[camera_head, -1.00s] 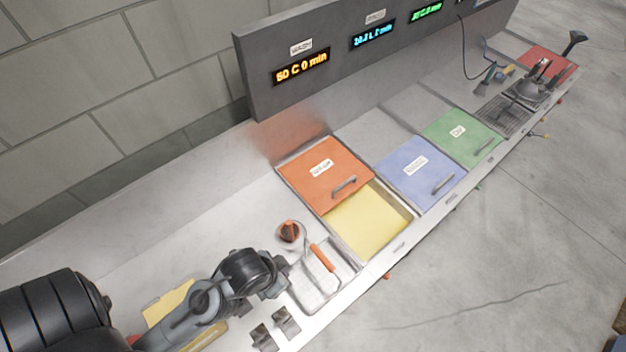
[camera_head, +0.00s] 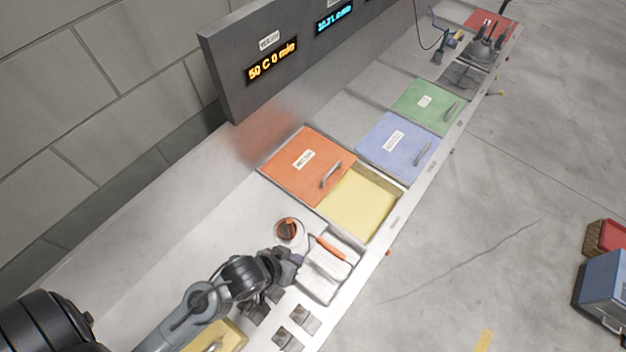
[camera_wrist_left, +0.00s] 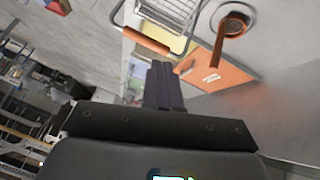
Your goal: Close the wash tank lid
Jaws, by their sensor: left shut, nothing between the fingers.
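The orange wash tank lid (camera_head: 306,166) with a grey bar handle (camera_head: 330,174) covers the back part of its tank. The front part lies open and shows a yellow surface (camera_head: 358,204). My left gripper (camera_head: 290,258) is shut and empty, over the bench between the round orange-centred fitting and the wire basket, apart from the lid. Its closed fingers (camera_wrist_left: 164,82) point toward the lid in the left wrist view. My right gripper is not in view.
Blue (camera_head: 398,146) and green (camera_head: 426,106) lids lie farther along. The display panel (camera_head: 232,72) overhangs the back.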

